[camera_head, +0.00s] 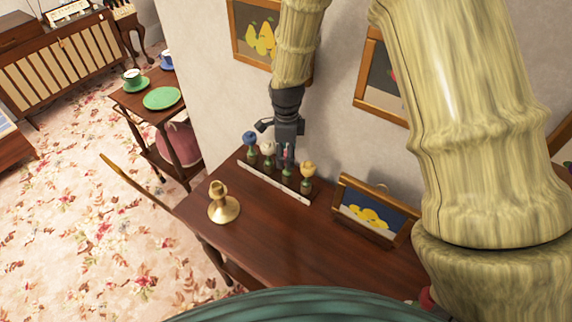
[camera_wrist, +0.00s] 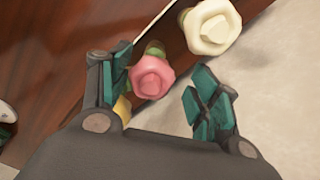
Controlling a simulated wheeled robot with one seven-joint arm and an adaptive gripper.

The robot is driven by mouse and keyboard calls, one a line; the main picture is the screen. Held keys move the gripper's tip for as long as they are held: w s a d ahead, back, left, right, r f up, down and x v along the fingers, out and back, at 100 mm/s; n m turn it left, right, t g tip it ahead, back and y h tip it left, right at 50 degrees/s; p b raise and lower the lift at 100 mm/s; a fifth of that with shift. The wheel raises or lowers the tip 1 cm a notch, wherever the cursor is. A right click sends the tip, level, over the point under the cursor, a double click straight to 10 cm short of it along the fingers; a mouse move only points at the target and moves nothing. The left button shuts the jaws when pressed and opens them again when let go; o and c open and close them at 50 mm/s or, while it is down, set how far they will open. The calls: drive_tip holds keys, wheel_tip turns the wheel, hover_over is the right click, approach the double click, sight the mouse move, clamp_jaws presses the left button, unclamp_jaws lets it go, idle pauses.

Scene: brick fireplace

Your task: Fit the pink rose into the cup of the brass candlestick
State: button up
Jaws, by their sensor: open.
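The pink rose (camera_wrist: 151,77) shows between the two open fingers of my gripper (camera_wrist: 163,80) in the wrist view, closer to the left finger; I cannot tell whether they touch. In the head view the pink rose (camera_head: 287,152) is mostly hidden by my gripper (camera_head: 287,148), which points down at it from above. The rose stands in a row with other roses. The brass candlestick (camera_head: 223,208) stands upright on the wooden table, to the left and nearer than the roses, and its cup looks empty.
A blue rose (camera_head: 250,138), a white rose (camera_head: 267,149) and a yellow rose (camera_head: 308,169) stand in the same white-edged rack (camera_head: 272,183). A framed picture (camera_head: 371,212) stands at the right. The table (camera_head: 275,240) is bare between candlestick and picture. The wall rises close behind.

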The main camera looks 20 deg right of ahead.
drive_tip(key=shift+s+r, duration=0.3)
drive_tip(key=shift+s, duration=0.5)
drive_tip(key=shift+w+f, duration=0.45)
drive_tip(key=shift+w, duration=0.15)
drive_tip(key=shift+s+r, duration=0.25)
drive_tip(key=shift+s, duration=0.2)
drive_tip(key=shift+a+f, duration=0.1)
drive_tip(key=shift+f, duration=0.05)
drive_tip(key=shift+w+p, duration=0.25)
drive_tip(key=shift+p, duration=0.25)
drive_tip(key=shift+c, duration=0.4)
